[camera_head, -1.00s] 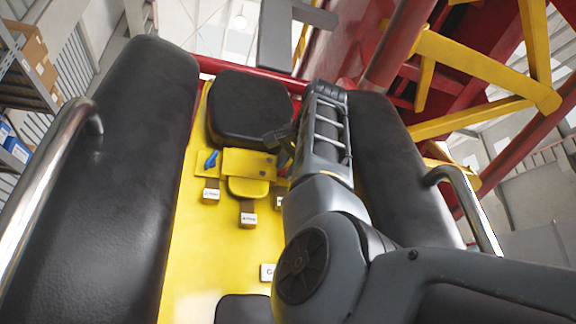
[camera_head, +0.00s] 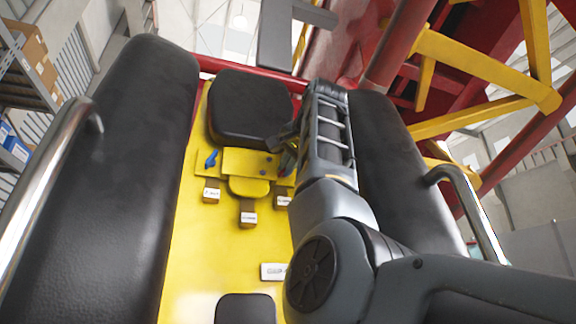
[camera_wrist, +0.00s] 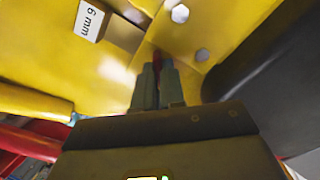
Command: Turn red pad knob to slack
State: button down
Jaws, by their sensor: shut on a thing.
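The red pad knob (camera_wrist: 157,56) shows as a small dark red piece between my fingertips in the wrist view. My gripper (camera_wrist: 158,82) is shut on it, and the fingers hide most of the knob. How far the knob is turned cannot be told. In the head view my gripper (camera_head: 287,158) is at the right side of the yellow bracket, below the black pad (camera_head: 250,108).
A blue knob (camera_head: 211,159) sits at the bracket's left. Labelled tags (camera_head: 248,218) hang below the yellow bracket (camera_head: 240,162). Long black cushions (camera_head: 110,170) flank the yellow panel on both sides. Metal grab bars (camera_head: 45,190) stand at the outer edges.

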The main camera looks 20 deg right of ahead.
jog(key=shift+d+f+n, duration=0.1)
jog(key=shift+n, duration=2.5)
jog(key=c, duration=1.2)
grip_release()
